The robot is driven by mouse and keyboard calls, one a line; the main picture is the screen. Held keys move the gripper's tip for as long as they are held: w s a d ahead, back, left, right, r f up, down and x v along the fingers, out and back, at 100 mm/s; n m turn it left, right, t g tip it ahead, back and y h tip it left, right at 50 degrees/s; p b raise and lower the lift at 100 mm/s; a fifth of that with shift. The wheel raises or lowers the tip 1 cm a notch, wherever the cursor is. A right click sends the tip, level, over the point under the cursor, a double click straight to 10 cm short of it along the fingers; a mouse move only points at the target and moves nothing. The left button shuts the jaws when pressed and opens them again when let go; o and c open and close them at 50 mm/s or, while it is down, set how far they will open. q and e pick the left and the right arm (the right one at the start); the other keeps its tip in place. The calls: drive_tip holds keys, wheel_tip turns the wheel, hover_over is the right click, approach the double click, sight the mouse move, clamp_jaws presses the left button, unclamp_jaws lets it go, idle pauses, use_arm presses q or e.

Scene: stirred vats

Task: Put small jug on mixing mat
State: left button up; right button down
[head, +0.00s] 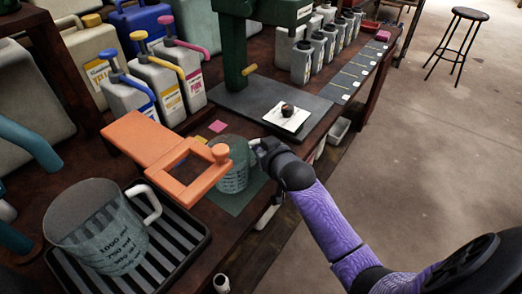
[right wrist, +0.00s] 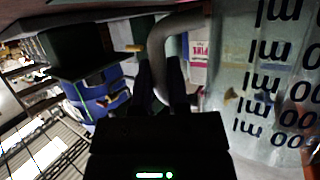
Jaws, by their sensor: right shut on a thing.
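The small jug (head: 233,176) is clear greenish with dark volume marks. It appears over or on a dark green mat (head: 240,203), likely the mixing mat; I cannot tell if its base touches. The orange frame hides part of the jug. My right gripper (head: 262,148) is at the jug's right side, shut on its grey handle (right wrist: 160,70). In the right wrist view, the jug's marked wall (right wrist: 265,90) fills the right side. My left gripper is not in view.
An orange hinged frame with a knob (head: 158,143) is left of the small jug. A larger jug (head: 98,228) stands on a ribbed black tray (head: 172,262). Jerrycans (head: 183,68) and a green stand (head: 232,45) are behind. A white card (head: 288,120) holds a dark lump.

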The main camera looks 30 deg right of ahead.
drive_tip(key=c, duration=0.7)
unclamp_jaws()
drive_tip(key=shift+o, duration=0.4)
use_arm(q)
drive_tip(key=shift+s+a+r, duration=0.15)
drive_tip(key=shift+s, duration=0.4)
use_arm(e)
drive_tip(key=shift+r, duration=0.1)
